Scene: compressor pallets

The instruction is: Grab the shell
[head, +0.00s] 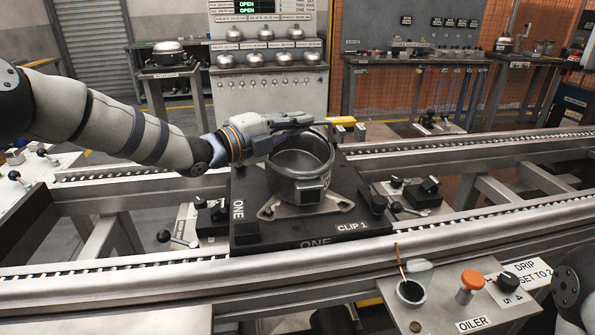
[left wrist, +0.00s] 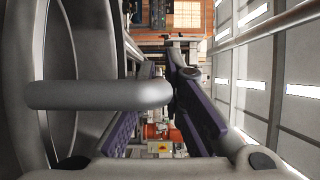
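The shell (head: 300,168) is an open, round grey metal pot with a small box on its front. It stands upright on a plate on the black pallet (head: 275,235) marked CLIP 1. My left gripper (head: 318,124) reaches in from the left at the shell's far upper rim. In the left wrist view, a curved grey wall, likely the shell, fills the left side. A grey rounded bar (left wrist: 100,94) crosses in front of the fingers. The purple-padded fingers (left wrist: 158,125) show a gap between them. I cannot tell whether they touch the rim. My right gripper is out of view.
Conveyor rails (head: 480,235) run in front of and behind the pallet. An oiler box (head: 465,295) with an orange button and a cup stands at the front right. A rack of metal domes (head: 265,75) and a bench (head: 420,58) stand behind.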

